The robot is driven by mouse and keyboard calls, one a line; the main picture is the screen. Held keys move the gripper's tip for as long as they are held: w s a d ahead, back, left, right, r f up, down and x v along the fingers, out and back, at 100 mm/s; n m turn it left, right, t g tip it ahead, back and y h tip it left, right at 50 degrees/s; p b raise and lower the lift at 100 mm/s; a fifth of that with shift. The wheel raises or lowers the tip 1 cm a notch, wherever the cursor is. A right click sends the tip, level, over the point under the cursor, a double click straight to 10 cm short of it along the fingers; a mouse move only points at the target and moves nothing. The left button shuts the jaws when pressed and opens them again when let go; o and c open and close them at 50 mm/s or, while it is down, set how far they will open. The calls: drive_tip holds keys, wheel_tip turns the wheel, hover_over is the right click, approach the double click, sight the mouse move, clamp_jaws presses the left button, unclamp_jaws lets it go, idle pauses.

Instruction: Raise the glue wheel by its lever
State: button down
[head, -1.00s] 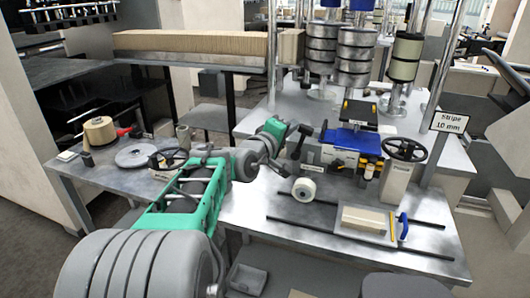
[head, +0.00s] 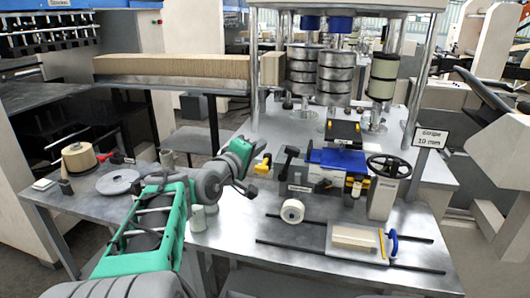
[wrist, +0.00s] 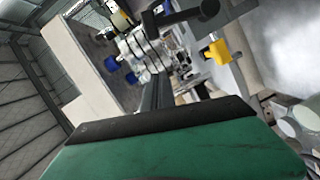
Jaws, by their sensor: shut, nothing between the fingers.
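A blue machine unit (head: 335,158) stands on the metal table. At its left side a black lever (head: 288,156) with a dark knob rises at a tilt; a black knobbed rod also shows at the top of the wrist view (wrist: 208,9). A yellow part (head: 262,163) sits left of the lever and shows in the wrist view (wrist: 219,50). I cannot clearly pick out the glue wheel. My gripper (head: 250,190) is shut and empty, left of the lever and apart from it; its dark fingers show in the wrist view (wrist: 157,92).
A white roll (head: 292,211) lies on the table in front of the unit. A black handwheel (head: 388,167) stands to the right. Dark rods and a tray (head: 340,250) lie at the front. Metal rollers (head: 337,78) stand behind.

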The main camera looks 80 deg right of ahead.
drive_tip(key=v, duration=0.7)
drive_tip(key=shift+a+b, duration=0.4)
drive_tip(key=shift+a, duration=0.05)
drive_tip(key=shift+r, duration=0.1)
drive_tip(key=w+a+f+n+t+y+p, duration=0.1)
drive_tip(key=w+a+f+t, duration=0.2)
drive_tip(key=w, duration=0.5)
drive_tip(key=w+a+f+n+t+y+p, duration=0.1)
drive_tip(key=w+a+f+t+y, duration=0.15)
drive_tip(key=w, duration=0.45)
drive_tip(key=w+a+f+n+t+y, duration=0.1)
drive_tip(key=w+a+f+t, duration=0.25)
drive_tip(key=w, duration=0.45)
drive_tip(key=w+a+f+n+t+y+p, duration=0.1)
drive_tip(key=w+a+f+t+y, duration=0.25)
drive_tip(key=w+a, duration=0.65)
drive_tip(key=s+a+f+n+y, duration=0.1)
drive_tip(key=a+f+y, duration=0.1)
drive_tip(key=a, duration=0.8)
drive_tip(key=s+a+f+n+g+y+p, duration=0.1)
drive_tip(key=s+a+f+y, duration=0.1)
drive_tip(key=a, duration=0.9)
drive_tip(key=s+a+f+n+g+y+p, duration=0.1)
drive_tip(key=a+f+n+y, duration=0.1)
drive_tip(key=a, duration=0.8)
drive_tip(key=shift+s+a+f+y, duration=0.25)
drive_tip(key=shift+f+y, duration=0.3)
drive_tip(key=shift+y, duration=0.35)
